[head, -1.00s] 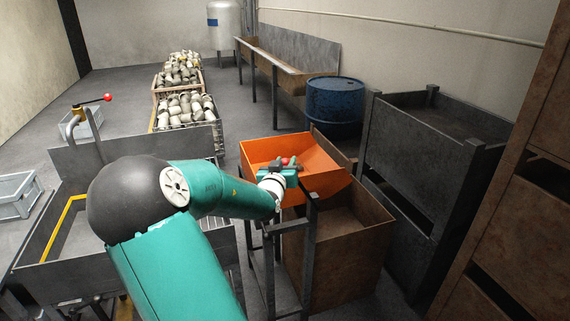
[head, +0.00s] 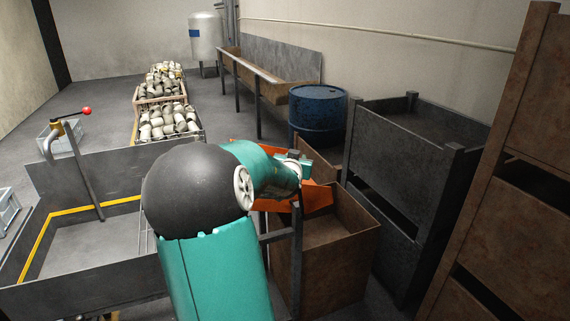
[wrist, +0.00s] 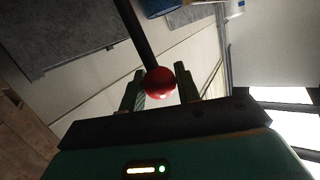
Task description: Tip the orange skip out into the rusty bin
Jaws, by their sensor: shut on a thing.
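The orange skip (head: 318,197) sits on a dark stand, its lip over the rusty bin (head: 325,265). My arm hides much of the skip, so its exact tilt is hard to tell. The bin is open-topped, and I see no load in the visible part of it. My gripper (head: 307,163) is at the skip in the head view, partly hidden by my own wrist. In the wrist view my gripper (wrist: 160,88) is shut on a red ball knob (wrist: 159,81) at the end of a dark rod (wrist: 134,32).
A blue drum (head: 318,108) stands behind the skip. Dark stacked crates (head: 405,165) and a tall rusty rack (head: 500,200) crowd the right. A grey tray with a yellow edge (head: 75,250) is at left. Bins of metal parts (head: 165,122) stand farther back; open floor lies far left.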

